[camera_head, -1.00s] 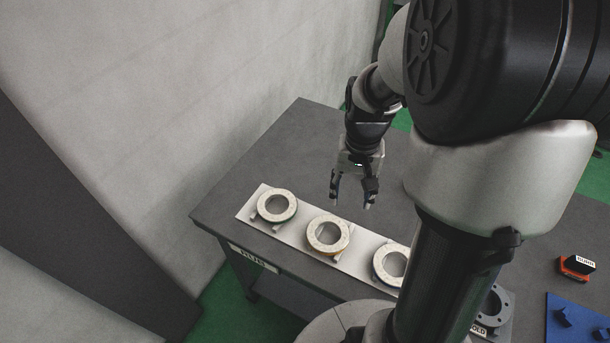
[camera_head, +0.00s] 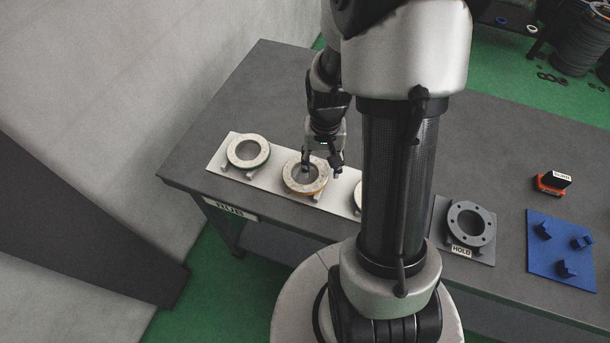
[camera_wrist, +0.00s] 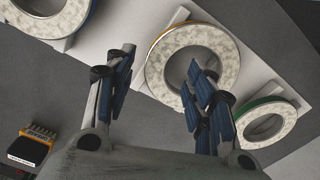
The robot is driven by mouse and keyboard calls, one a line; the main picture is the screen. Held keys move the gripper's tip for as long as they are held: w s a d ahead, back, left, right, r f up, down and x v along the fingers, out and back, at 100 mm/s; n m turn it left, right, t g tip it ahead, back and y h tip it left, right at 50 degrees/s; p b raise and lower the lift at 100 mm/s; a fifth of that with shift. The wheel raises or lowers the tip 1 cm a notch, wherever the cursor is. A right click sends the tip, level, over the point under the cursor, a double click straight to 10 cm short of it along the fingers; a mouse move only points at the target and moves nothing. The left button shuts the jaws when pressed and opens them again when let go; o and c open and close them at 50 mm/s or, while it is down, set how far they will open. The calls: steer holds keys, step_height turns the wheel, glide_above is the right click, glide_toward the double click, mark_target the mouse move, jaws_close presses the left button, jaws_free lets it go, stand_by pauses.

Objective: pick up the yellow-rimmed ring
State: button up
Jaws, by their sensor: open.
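The yellow-rimmed ring (camera_head: 305,188) is the middle ring on a white strip (camera_head: 213,165). It has a speckled pale top and a round central hole. It also shows in the wrist view (camera_wrist: 157,68), with its yellow edge on the left side. My gripper (camera_head: 322,172) is open, fingers pointing down, over the right part of this ring. In the wrist view, one finger of my gripper (camera_wrist: 162,72) overlaps the ring's lower right rim; the other is left of the ring. I cannot tell whether either touches it.
A green-rimmed ring (camera_head: 248,151) is left of it on the strip. A blue-rimmed ring (camera_head: 358,197) is to the right, partly hidden by my arm. Farther right are a grey flanged part (camera_head: 470,224) by a HOLD label, a blue plate (camera_head: 560,257) and an orange-black block (camera_head: 552,182).

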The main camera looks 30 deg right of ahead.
step_height(320, 180, down, 2)
steer(key=shift+f, duration=0.25)
steer(key=shift+r, duration=0.1)
steer(key=shift+c, duration=0.4)
jaws_close()
stand_by(0.3)
